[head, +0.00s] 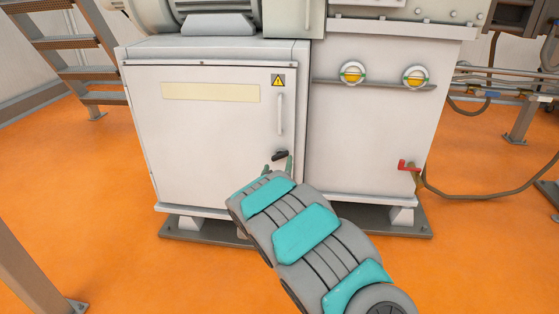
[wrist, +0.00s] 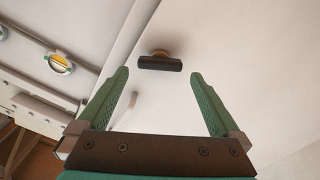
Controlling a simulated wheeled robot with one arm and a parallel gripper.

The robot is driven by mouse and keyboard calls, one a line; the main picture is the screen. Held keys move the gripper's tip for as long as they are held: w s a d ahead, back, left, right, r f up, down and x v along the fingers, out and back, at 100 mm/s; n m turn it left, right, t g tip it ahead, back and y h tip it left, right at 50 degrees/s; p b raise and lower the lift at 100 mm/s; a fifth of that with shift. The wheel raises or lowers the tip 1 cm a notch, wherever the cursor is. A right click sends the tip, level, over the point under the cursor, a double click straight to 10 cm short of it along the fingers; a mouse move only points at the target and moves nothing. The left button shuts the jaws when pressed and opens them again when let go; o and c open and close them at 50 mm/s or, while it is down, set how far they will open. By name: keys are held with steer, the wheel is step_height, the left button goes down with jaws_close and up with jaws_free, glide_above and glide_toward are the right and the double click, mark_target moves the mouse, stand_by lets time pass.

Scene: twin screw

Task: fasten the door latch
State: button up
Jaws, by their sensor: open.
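The cabinet door (head: 205,130) is a pale panel on the left cabinet and looks closed. Its latch (head: 280,155) is a small dark bar on a short round base near the door's right edge, lying close to horizontal with a slight tilt. In the wrist view the latch (wrist: 160,64) lies across the picture, just beyond and between the fingertips. My gripper (head: 278,165) is open and empty in front of the latch; its green fingers (wrist: 160,75) are on either side of it, with no contact visible.
A white vertical door handle (head: 280,114) stands above the latch. To the right are two round yellow gauges (head: 352,73) and a red valve lever (head: 408,166) with a hose. Metal stairs (head: 75,45) stand at the left. The orange floor in front is mostly clear.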

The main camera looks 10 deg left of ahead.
mark_target(280, 158)
steer(key=shift+w+d, duration=0.1)
steer(key=shift+w, duration=2.2)
steer(key=c, duration=1.1)
steer(key=shift+f, duration=0.1)
steer(key=shift+c, duration=0.2)
steer(key=m+b, duration=0.2)
steer(key=m, duration=0.1)
steer(key=shift+f, duration=0.1)
steer(key=shift+m+b, duration=0.85)
steer(key=shift+m, duration=0.45)
steer(key=shift+r, duration=0.2)
